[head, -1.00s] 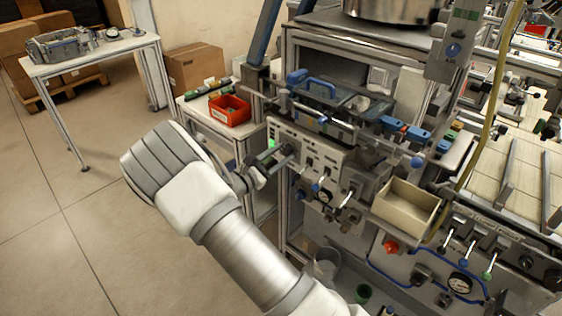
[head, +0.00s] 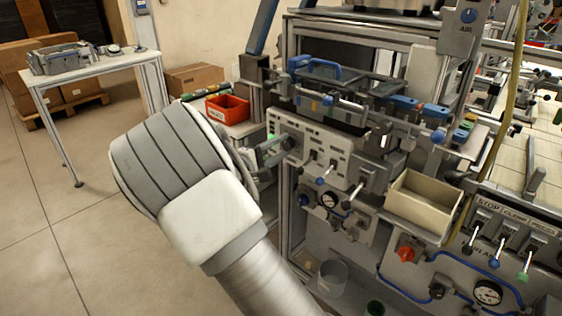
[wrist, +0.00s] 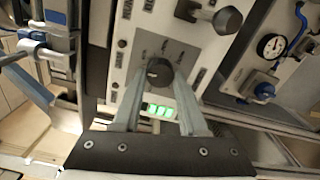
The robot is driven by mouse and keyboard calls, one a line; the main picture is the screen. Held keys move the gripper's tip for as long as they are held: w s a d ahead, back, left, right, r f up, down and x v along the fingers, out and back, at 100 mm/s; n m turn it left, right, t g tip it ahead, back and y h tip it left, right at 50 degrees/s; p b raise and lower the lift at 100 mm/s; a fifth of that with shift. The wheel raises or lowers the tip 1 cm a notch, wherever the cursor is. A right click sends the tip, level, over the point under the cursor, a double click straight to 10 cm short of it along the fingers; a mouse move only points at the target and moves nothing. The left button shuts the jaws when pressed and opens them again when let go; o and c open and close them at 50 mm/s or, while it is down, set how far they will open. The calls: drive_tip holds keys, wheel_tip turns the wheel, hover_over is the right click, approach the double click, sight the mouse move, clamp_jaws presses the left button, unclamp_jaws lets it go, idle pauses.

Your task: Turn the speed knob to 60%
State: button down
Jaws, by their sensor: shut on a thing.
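The speed knob (wrist: 158,72) is a dark round knob on the pale control panel (wrist: 205,52). In the wrist view, my gripper (wrist: 160,84) has one finger on each side of it and is shut on it. A lit green display (wrist: 160,111) shows between the fingers, but I cannot read its value. In the head view, my gripper (head: 272,150) reaches the left end of the panel (head: 318,152), and my wrist hides part of the fingers. The knob's setting cannot be read.
A large dark knob (wrist: 227,20) and a pressure gauge (wrist: 270,46) are near the knob. A red bin (head: 228,108) stands behind my wrist. A beige tray (head: 425,204) and several levers stick out at the right. Open floor lies left.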

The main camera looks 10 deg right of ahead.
drive_tip(key=m+b, duration=0.2)
drive_tip(key=b, duration=0.1)
drive_tip(key=m+b, duration=0.1)
drive_tip(key=b, duration=0.1)
drive_tip(key=shift+f+m+b, duration=0.3)
drive_tip(key=shift+m+b, duration=0.1)
drive_tip(key=shift+r+m+b, duration=0.25)
drive_tip(key=shift+m+b, duration=0.55)
drive_tip(key=shift+b, duration=0.25)
drive_tip(key=shift+r, duration=0.1)
drive_tip(key=shift+c, duration=2.2)
unclamp_jaws()
drive_tip(key=p+v, duration=0.3)
drive_tip(key=v, duration=1.4)
drive_tip(key=shift+s+a, duration=0.15)
drive_tip(key=shift+r, duration=0.1)
